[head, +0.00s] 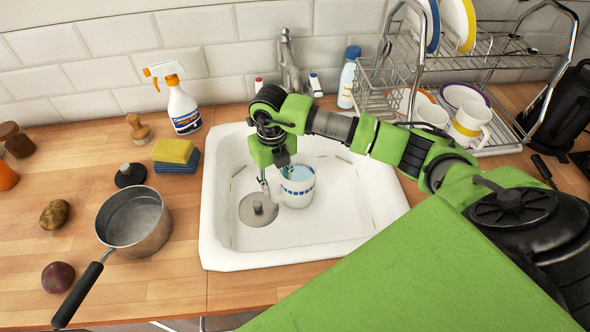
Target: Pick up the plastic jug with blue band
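The white plastic jug with a blue band (298,188) stands upright in the white sink (345,240), right of the round drain strainer. My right gripper (273,178) points down at the jug's upper left side, overlapping its rim in the picture. Its fingertips are small and partly merge with the jug, so I cannot tell whether they touch it or how far apart they are. My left gripper is not in view.
A faucet (288,60) rises behind the sink, near my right arm. A dish rack (470,75) with plates and mugs stands at the back right. A saucepan (134,220), sponges (173,152) and a spray bottle (183,108) are left of the sink.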

